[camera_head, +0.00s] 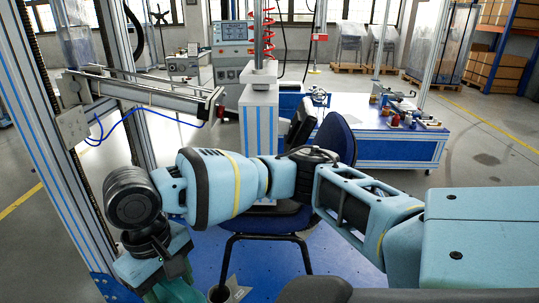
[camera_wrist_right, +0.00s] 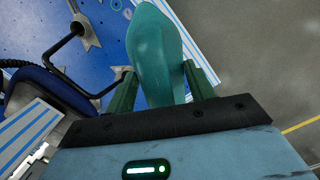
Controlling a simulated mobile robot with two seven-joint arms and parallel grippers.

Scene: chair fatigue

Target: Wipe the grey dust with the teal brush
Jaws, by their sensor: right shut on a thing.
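The teal brush (camera_wrist_right: 155,45) is a smooth, rounded teal body between the two dark green fingers of my right gripper (camera_wrist_right: 160,78) in the right wrist view. The gripper is shut on it. In the head view my right arm reaches across to the lower left, where the teal brush (camera_head: 177,292) shows only partly at the bottom edge below the wrist. I cannot clearly make out grey dust. My left gripper is not in view.
A dark blue chair (camera_head: 337,138) stands on a blue platform (camera_head: 262,262), partly behind my right arm. Grey angular pieces (camera_wrist_right: 86,36) lie by its legs. A metal test frame (camera_head: 60,150) rises at the left. A blue-fronted workbench (camera_head: 400,152) stands behind.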

